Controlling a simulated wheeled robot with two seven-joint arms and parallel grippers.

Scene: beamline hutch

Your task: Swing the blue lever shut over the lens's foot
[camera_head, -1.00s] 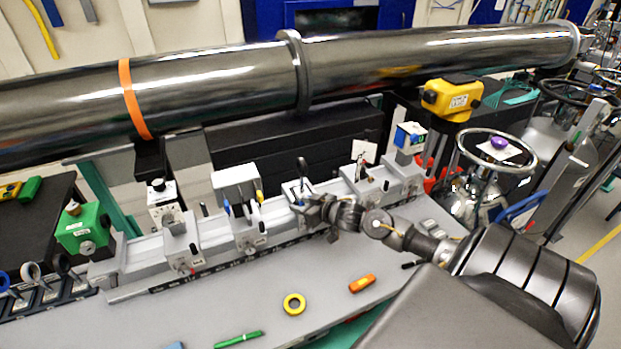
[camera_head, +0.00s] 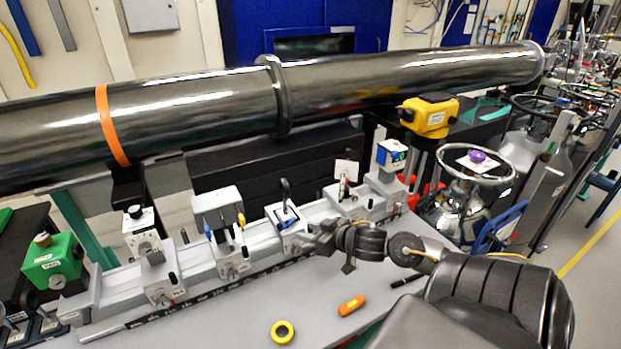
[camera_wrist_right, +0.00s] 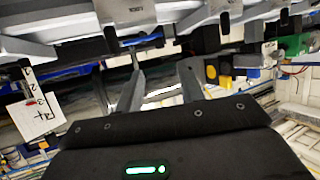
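The lens (camera_head: 285,188), a dark upright ring, stands on a pale carrier on the rail in the head view. The blue lever (camera_wrist_right: 142,41) shows in the wrist view as a thin blue bar beneath a carrier, just beyond my left-hand fingertip. In the head view it is too small to read its angle. My right gripper (camera_head: 318,240) is at the front right of the lens's carrier. In the wrist view its fingers (camera_wrist_right: 160,72) are apart with nothing seen between them. Whether a finger touches the lever I cannot tell. My left gripper is out of view.
A white box-shaped unit (camera_head: 217,212) stands left of the lens on the rail, and a white card (camera_head: 346,170) stands to its right. The big steel pipe (camera_head: 380,85) runs behind. Yellow tape (camera_head: 283,332) and an orange tool (camera_head: 351,305) lie on the bench in front.

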